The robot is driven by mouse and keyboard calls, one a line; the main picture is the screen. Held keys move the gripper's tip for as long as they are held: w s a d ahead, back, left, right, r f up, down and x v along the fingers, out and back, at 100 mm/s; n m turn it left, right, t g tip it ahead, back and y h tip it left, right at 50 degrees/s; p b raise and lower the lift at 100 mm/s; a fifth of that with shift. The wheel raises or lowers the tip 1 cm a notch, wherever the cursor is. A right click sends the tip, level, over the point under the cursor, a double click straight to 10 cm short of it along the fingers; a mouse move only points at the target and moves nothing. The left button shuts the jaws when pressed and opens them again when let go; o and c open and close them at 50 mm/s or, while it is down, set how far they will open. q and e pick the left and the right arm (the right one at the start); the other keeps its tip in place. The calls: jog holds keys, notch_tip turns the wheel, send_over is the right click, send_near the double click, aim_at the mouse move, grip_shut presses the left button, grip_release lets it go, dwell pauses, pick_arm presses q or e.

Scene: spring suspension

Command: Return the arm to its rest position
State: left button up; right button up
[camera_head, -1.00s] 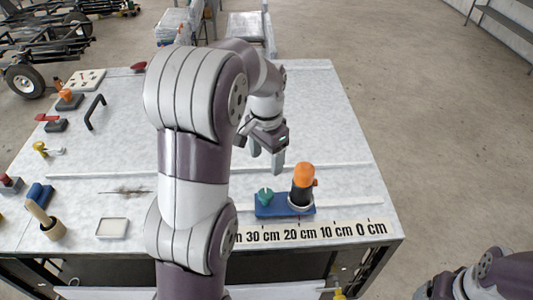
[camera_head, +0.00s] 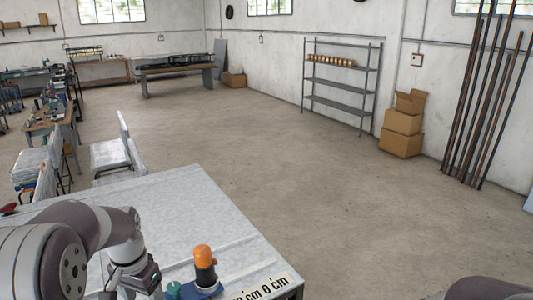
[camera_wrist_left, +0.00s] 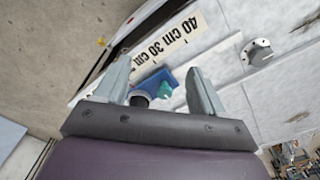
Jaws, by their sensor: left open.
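My left arm comes in at the lower left of the head view. Its gripper (camera_head: 138,284) is over the table, left of the orange-topped black cylinder (camera_head: 205,266), and partly cut off by the bottom edge. In the left wrist view the gripper (camera_wrist_left: 158,72) has its two fingers wide apart with nothing between them. The blue base (camera_wrist_left: 158,78) with its green knob (camera_wrist_left: 165,88) shows beyond the fingers, apart from them. The black cylinder beside the knob is mostly hidden by the gripper there. Only a dark link of my right arm shows at the lower right.
The white table (camera_head: 200,215) has a centimetre scale (camera_head: 262,289) along its near edge. A grey flanged cylinder (camera_wrist_left: 257,51) stands on it in the wrist view. Open floor lies beyond, with metal shelves (camera_head: 342,85) and cardboard boxes (camera_head: 402,125) by the wall.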

pick_arm(q)
jog(key=s+d+f+n+b, duration=0.1)
jog(key=s+d+f+b, duration=0.1)
jog(key=s+f+b, duration=0.2)
jog(key=s+d+f+n+b, duration=0.1)
jog(key=s+d+f+b, duration=0.2)
jog(key=f+b, duration=0.7)
jog(key=s+d+f+n+b, duration=0.1)
jog(key=s+d+f+b, duration=0.2)
jog(key=f, duration=1)
jog(key=s+b, duration=0.2)
jog(key=b, duration=0.2)
jog(key=shift+s+d+f+t, duration=0.2)
jog(key=shift+s+t, duration=0.1)
jog(key=shift+t, duration=0.1)
pick_arm(e)
notch_tip(320, 180, down, 21)
jog(key=w, duration=0.2)
jog(key=shift+f, duration=0.2)
pick_arm(q)
jog(key=shift+s+r, duration=0.1)
pick_arm(e)
jog(key=shift+w, duration=0.1)
